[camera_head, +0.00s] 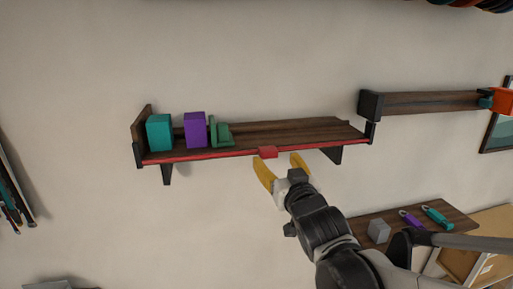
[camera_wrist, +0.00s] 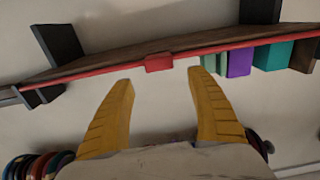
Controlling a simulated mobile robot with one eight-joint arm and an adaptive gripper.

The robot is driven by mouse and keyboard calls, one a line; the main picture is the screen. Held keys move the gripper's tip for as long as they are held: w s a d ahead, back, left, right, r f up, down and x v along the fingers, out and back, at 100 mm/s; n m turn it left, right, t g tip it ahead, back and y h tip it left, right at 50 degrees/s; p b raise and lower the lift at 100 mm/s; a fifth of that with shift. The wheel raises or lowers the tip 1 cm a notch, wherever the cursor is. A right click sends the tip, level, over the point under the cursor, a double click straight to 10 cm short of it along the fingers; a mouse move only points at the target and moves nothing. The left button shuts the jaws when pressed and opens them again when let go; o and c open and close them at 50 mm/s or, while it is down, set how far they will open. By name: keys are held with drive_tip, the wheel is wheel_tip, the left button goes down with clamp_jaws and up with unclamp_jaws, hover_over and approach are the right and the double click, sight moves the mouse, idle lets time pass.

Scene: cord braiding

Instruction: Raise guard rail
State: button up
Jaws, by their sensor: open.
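The red guard rail (camera_head: 205,156) runs along the front edge of the wooden wall shelf (camera_head: 290,135), low against the board. A small red tab (camera_head: 267,152) sticks out near its middle. My gripper (camera_head: 279,163) has yellow fingers and is open and empty, just in front of and below the tab. In the wrist view the red tab (camera_wrist: 159,62) lies ahead of the two spread fingertips (camera_wrist: 160,76), roughly centred between them. It looks apart from both fingers.
A teal block (camera_head: 159,132), a purple block (camera_head: 195,129) and a green stepped piece (camera_head: 221,134) stand on the shelf's left half. A second shelf (camera_head: 430,102) is at the right. A lower shelf (camera_head: 450,218) holds a grey cube (camera_head: 378,231). Black brackets (camera_head: 167,174) support the shelf.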

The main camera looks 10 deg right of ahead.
sight(270, 152)
drive_tip(key=w, duration=0.7)
drive_tip(key=shift+s, duration=0.1)
drive_tip(key=c, duration=1.4)
